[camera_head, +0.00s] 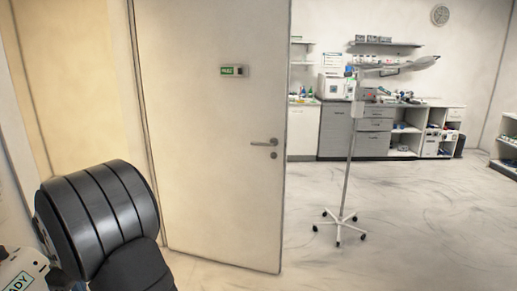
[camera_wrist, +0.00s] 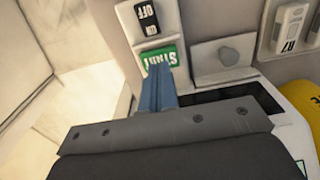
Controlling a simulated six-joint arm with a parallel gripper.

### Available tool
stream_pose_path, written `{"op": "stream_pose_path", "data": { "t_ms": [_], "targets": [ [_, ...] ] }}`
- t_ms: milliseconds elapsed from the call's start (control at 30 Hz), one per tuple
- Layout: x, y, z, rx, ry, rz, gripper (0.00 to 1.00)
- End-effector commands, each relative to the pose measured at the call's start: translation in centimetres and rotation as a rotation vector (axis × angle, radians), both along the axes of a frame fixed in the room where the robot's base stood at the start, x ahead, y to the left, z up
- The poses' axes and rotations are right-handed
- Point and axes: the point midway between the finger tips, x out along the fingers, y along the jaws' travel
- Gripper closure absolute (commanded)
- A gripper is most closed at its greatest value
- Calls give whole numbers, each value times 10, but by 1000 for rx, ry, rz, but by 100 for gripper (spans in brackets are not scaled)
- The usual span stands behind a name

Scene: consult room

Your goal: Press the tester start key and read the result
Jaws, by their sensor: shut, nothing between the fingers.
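The green start key (camera_wrist: 170,57) is on a pale tester panel (camera_wrist: 205,30) in the wrist view, its lettering upside down. My gripper (camera_wrist: 158,72) has its blue fingers shut together and empty. The fingertips overlap the key's lower left edge; I cannot tell whether they touch it or hover over it. A black on/off switch (camera_wrist: 148,17) is just above the key. A dark recessed strip (camera_wrist: 240,97) lies to the right of my fingers, partly hidden by my gripper. No result is readable there. My gripper's fingers are not visible in the head view.
A white device (camera_wrist: 292,25) and a yellow object (camera_wrist: 303,100) are farther right. In the head view, a pale unit showing "ADY" (camera_head: 27,277) is at lower left. A door (camera_head: 210,140) and wheeled stand (camera_head: 345,180) are beyond.

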Motion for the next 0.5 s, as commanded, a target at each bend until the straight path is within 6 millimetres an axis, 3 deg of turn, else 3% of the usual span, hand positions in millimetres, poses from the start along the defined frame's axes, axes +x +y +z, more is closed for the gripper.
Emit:
{"op": "stream_pose_path", "data": {
  "t_ms": [500],
  "targets": [
    [0,0,-9,-1,1,0,100]
  ]
}}
